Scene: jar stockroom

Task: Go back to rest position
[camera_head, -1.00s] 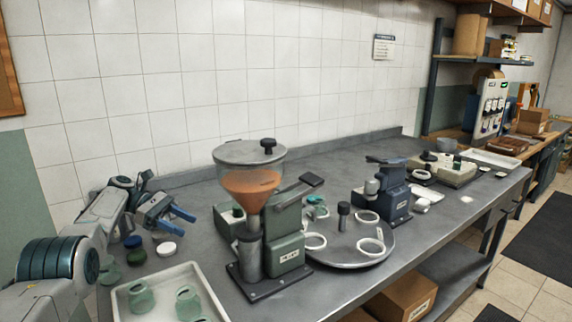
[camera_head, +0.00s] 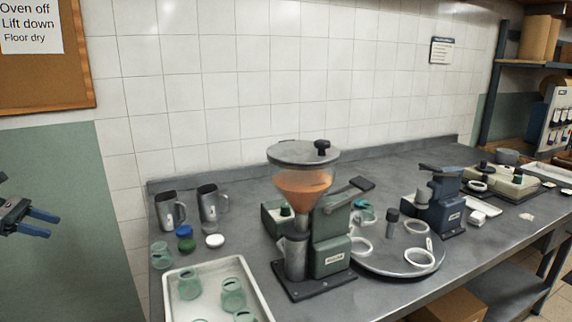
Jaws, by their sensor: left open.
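My left gripper (camera_head: 42,222) is at the far left edge of the head view, its blue fingers apart and empty. It is in front of the green lower wall, left of the table and clear of everything on it. Most of the left arm is outside the picture. My right gripper is not in view.
The grey table (camera_head: 400,160) holds a filling machine (camera_head: 330,240) with an orange-filled hopper, a round turntable (camera_head: 390,268), a blue press (camera_head: 446,205), two metal jugs (camera_head: 170,210), coloured lids (camera_head: 185,231) and a white tray (camera_head: 262,300) with green glass jars. A noticeboard (camera_head: 75,95) hangs left.

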